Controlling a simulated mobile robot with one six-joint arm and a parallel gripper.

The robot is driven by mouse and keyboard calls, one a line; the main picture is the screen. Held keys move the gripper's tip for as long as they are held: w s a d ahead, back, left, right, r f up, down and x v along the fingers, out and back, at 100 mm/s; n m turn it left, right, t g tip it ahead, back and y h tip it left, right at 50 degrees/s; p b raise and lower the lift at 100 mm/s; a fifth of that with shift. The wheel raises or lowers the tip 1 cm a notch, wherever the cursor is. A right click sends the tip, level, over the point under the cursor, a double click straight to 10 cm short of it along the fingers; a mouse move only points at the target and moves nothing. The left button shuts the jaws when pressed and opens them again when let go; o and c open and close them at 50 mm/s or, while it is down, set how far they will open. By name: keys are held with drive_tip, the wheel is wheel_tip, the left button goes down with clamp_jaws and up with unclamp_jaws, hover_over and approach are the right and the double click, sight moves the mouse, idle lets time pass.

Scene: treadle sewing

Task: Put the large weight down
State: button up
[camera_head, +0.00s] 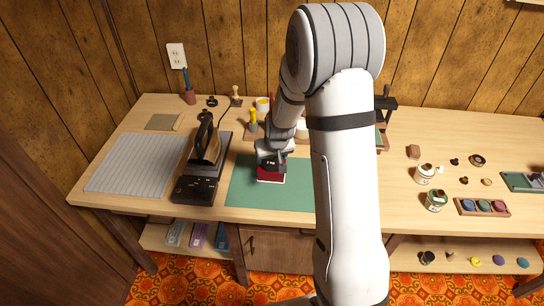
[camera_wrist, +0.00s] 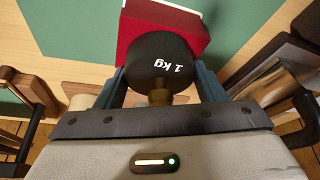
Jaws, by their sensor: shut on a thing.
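The large weight (camera_wrist: 165,58) is a black cylinder marked "1 kg" with a brass-coloured knob, seen in the wrist view. My gripper (camera_wrist: 160,88) is shut on it, with a blue finger on each side. In the wrist view the weight overlaps a red thing with a white edge (camera_wrist: 135,27). I cannot tell whether the weight touches it. In the head view the red thing (camera_head: 271,175) lies on the green mat (camera_head: 245,190), right below my gripper (camera_head: 272,160). My gripper and wrist hide most of the weight there.
A grey ribbed mat (camera_head: 130,165) lies farther left. A yellow-handled tool (camera_head: 253,118) and a rack are behind the mat. Tins (camera_head: 424,173) and small items are at right. Bare mat shows around the red thing.

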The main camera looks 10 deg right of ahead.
drive_tip(key=shift+r, duration=0.1)
drive_tip(key=o, duration=1.8)
drive_tip(key=shift+c, duration=0.2)
drive_tip(key=shift+s+r, duration=0.1)
drive_tip(key=shift+r, duration=0.3)
drive_tip(key=v, duration=1.2)
drive_tip(key=s+r+g, duration=0.1)
drive_tip(key=s+r, duration=0.2)
drive_tip(key=s, duration=0.9)
drive_tip(key=s+r, duration=0.4)
drive_tip(key=s, duration=0.8)
drive_tip(key=shift+m+g, duration=0.3)
drive_tip(key=shift+g, duration=0.1)
